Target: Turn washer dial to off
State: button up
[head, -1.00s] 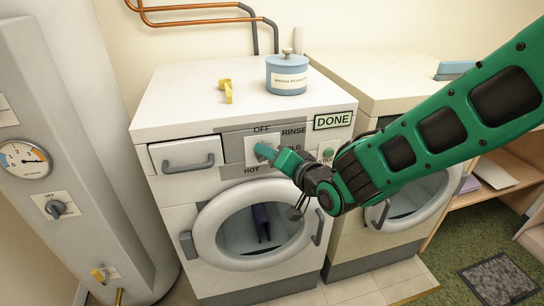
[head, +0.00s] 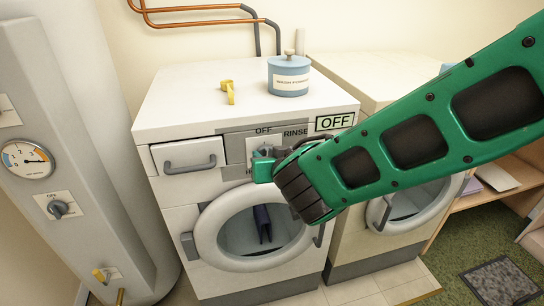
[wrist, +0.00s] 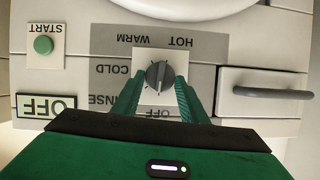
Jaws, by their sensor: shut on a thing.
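The washer (head: 185,125) is white, with a grey control panel across its front. Its dial (wrist: 158,76) is a grey round knob on a white plate, ringed by OFF, RINSE, COLD, WARM and HOT labels; OFF is at the lower side in the upside-down wrist view. My gripper (head: 264,162) is shut on the dial, with one green finger on each side. The fingers hide most of the dial in the head view. Where its pointer aims is hard to tell. The display (head: 335,122) reads OFF.
A blue lidded tub (head: 289,76) and a yellow object (head: 227,91) stand on the washer top. A drawer handle (head: 190,164) is left of the dial. The START button (wrist: 43,45) and round door (head: 250,230) are close by. A second machine (head: 365,85) stands on the right.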

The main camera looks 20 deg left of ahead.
jog(key=shift+w+d+n+h, duration=0.2)
jog(key=shift+w+n+h, duration=0.1)
jog(key=shift+h, duration=0.2)
jog(key=o, duration=1)
jog(key=shift+f, duration=0.1)
jog(key=shift+s+a, duration=0.1)
jog(key=shift+s, duration=0.05)
jog(key=shift+s, duration=0.1)
jog(key=v, duration=1)
jog(key=shift+s+d, duration=0.2)
jog(key=shift+d, duration=0.05)
jog(key=shift+w+d, duration=0.1)
